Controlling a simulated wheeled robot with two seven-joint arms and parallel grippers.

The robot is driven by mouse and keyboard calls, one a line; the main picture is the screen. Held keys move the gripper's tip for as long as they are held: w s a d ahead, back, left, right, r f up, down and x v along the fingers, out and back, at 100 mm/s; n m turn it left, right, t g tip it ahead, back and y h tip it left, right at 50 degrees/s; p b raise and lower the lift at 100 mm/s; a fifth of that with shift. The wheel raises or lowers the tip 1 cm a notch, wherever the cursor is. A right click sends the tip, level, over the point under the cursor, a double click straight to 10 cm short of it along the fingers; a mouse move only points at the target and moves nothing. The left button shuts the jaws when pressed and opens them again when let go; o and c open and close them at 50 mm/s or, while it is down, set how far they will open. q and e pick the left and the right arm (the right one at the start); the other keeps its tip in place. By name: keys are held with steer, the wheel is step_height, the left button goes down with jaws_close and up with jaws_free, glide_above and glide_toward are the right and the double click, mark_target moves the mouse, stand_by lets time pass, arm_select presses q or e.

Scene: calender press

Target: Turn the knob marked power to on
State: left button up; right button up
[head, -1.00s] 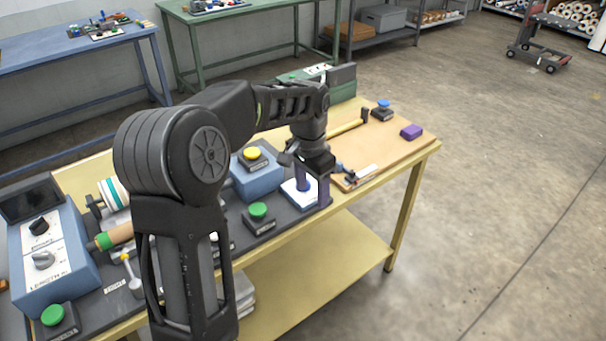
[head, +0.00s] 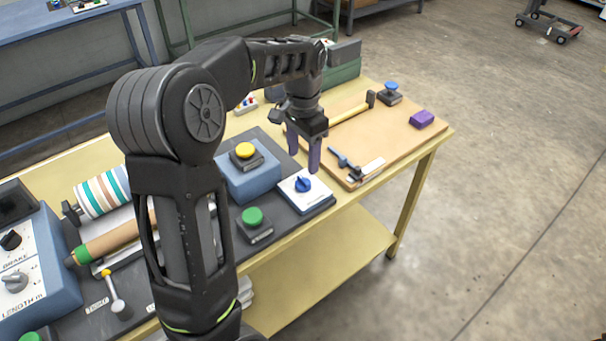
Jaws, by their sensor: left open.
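A blue knob (head: 303,184) sits on a white-topped plate (head: 321,198) at the right end of the dark press bed. Its marking is too small to read, so I cannot confirm that it says power. My left gripper (head: 303,160) is open and empty. Its two purple fingers point down just above and behind the blue knob, and appear clear of it. My right gripper is not in view.
A green button (head: 253,216) and a yellow button (head: 245,151) on a blue box (head: 247,183) stand left of the knob. A blue panel (head: 60,285) carries BRAKE and LENGTH knobs. A wooden board (head: 395,131) lies to the right.

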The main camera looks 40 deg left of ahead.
mark_target(303, 179)
arm_select(q)
step_height(303, 179, down, 8)
steer(key=shift+r+p, duration=0.25)
steer(key=shift+p, duration=0.1)
steer(key=shift+c, duration=0.2)
jaws_close()
stand_by(0.4)
